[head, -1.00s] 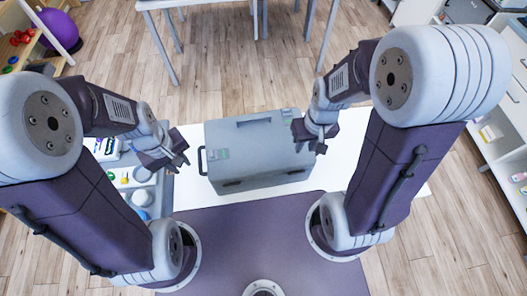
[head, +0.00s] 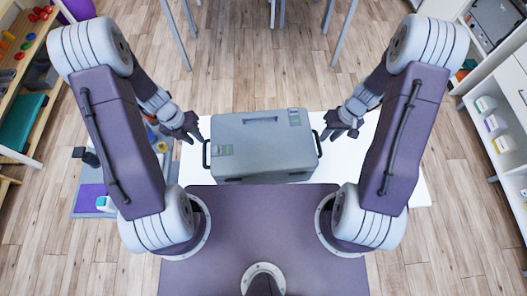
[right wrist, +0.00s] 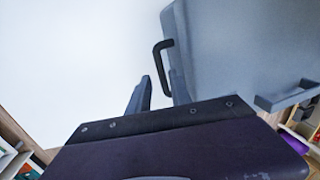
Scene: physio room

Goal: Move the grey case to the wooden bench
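The grey case (head: 262,148) lies on a white surface (head: 400,160) in front of me, with a latch on top and black handles at both ends. The left handle (head: 206,154) and right handle (head: 317,144) show in the head view. My left gripper (head: 196,132) looks open, just outside the left handle, apart from it. My right gripper (head: 335,133) is open beside the right handle. In the right wrist view its fingers (right wrist: 158,92) are spread, with the black handle (right wrist: 163,68) just beyond their tips and the case (right wrist: 245,50) behind. I cannot make out a wooden bench.
A wooden shelf (head: 30,110) with coloured items stands at the left. White shelving (head: 495,120) stands at the right. Table legs (head: 345,30) are at the top. Wooden floor is open between.

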